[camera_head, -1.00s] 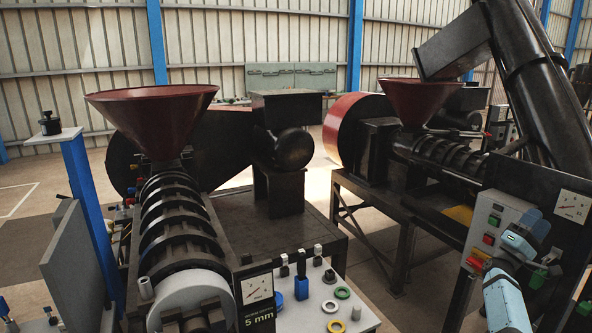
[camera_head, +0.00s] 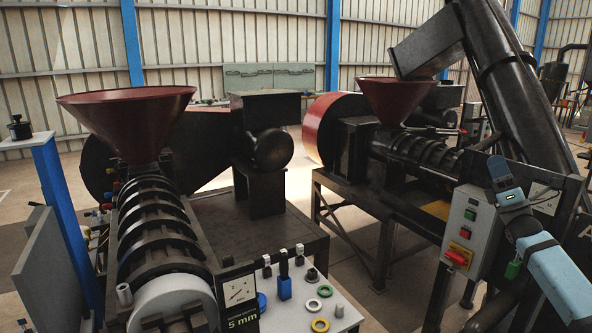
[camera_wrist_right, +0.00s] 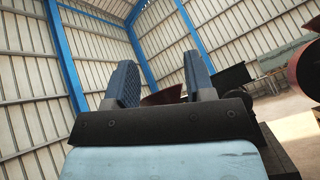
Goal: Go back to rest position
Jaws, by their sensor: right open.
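My right gripper (camera_head: 497,168) is at the right of the head view, its light-blue arm coming up from the lower right corner. In the picture it overlaps the top right of a grey control box (camera_head: 459,237) and the dark panel behind. In the right wrist view the two blue fingers of my right gripper (camera_wrist_right: 159,72) stand well apart with nothing between them, so it is open and empty. The box carries a green button (camera_head: 470,214), a red button (camera_head: 465,231) and a red switch on yellow (camera_head: 457,256). My left gripper is not in view.
A screw press with a red hopper (camera_head: 127,115) fills the left. A second press with a red hopper (camera_head: 394,98) and a large black slanted tube (camera_head: 515,90) stands behind the box. A white panel (camera_head: 338,314) with colored rings is at front. Open floor lies between the presses.

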